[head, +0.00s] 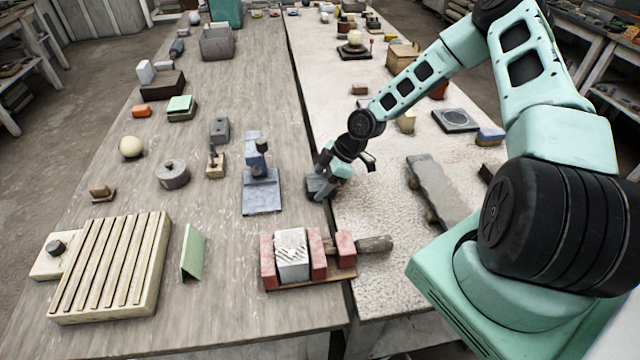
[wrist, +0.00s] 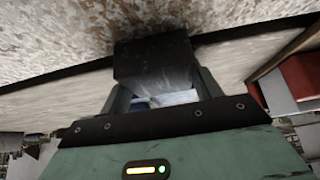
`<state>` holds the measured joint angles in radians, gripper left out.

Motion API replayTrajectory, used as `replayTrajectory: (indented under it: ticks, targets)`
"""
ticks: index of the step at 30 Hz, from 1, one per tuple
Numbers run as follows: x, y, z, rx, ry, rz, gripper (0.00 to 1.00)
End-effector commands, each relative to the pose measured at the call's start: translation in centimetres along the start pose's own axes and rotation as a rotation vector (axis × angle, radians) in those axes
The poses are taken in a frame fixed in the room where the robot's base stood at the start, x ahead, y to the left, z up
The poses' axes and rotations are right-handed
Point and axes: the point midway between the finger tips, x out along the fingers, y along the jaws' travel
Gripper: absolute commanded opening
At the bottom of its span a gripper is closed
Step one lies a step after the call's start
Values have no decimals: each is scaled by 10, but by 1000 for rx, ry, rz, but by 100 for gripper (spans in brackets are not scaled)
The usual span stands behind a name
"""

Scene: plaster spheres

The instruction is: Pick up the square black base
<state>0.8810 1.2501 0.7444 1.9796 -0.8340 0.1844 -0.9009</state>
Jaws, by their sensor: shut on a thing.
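The square black base (wrist: 155,62) is a dark block between the two fingers of my gripper (wrist: 160,92) in the wrist view. My gripper is shut on it, one finger at each side. In the head view my gripper (head: 322,182) points down near the seam between the two tables, and the dark base (head: 318,188) shows at its tip, partly hidden by the fingers. I cannot tell whether the base touches the table or is just above it.
A blue-grey stand (head: 262,190) stands just left of my gripper. Red blocks with a pale block (head: 291,255) lie in front. A long grey slab (head: 438,188) lies to the right. A plaster sphere (head: 131,147) sits at the left. Bare tabletop lies between them.

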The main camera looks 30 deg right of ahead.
Motion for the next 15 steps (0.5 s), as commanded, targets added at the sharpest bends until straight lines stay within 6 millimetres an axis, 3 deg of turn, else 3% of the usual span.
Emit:
replayTrajectory:
  ticks: [5,15]
  targets:
    - [-14,1,-9,-3,0,3,25]
    - [-67,1,-43,-2,0,4,25]
